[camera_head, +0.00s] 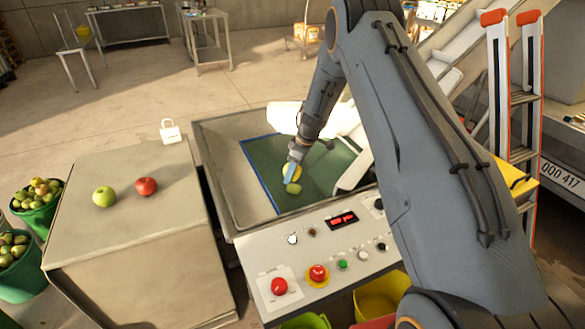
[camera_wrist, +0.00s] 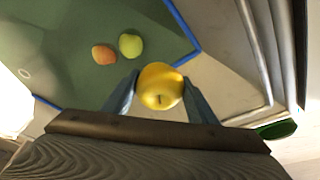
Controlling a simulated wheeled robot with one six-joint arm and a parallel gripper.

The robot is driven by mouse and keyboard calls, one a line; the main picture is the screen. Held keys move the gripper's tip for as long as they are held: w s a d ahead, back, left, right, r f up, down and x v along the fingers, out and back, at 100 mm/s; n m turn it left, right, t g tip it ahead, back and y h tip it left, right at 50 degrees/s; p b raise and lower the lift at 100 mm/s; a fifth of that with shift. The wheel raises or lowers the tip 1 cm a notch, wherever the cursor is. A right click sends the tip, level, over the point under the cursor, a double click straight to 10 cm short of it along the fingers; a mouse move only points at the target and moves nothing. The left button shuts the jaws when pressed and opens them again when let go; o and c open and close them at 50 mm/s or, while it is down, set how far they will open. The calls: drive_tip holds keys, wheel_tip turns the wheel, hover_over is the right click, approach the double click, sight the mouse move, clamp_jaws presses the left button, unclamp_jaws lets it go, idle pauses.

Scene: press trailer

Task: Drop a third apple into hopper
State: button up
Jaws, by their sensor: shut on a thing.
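My gripper (camera_head: 293,160) is shut on a yellow apple (camera_wrist: 160,86). The apple sits between the two fingers and also shows in the head view (camera_head: 287,170). My gripper holds it over the hopper (camera_head: 220,178), a grey metal basin with a blue-edged green floor (camera_wrist: 60,65). In the wrist view a reddish-orange apple (camera_wrist: 104,54) and a yellow-green apple (camera_wrist: 131,45) lie side by side on that floor. In the head view a green apple (camera_head: 293,188) shows just below my gripper; the reddish one is hidden there.
A beige block table (camera_head: 120,240) at left holds a green apple (camera_head: 103,196) and a red apple (camera_head: 147,186). Green buckets of apples (camera_head: 40,215) stand beyond it. A button panel (camera_head: 325,240) lines the hopper's near side. A ladder (camera_head: 523,100) stands at right.

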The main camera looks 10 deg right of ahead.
sight(299, 169)
drive_tip(key=shift+f, duration=0.85)
drive_tip(key=o, duration=1.2)
drive_tip(key=shift+o, duration=0.2)
drive_tip(key=shift+r, duration=0.1)
drive_tip(key=shift+b+v, duration=1.2)
drive_tip(key=shift+v, duration=2.65)
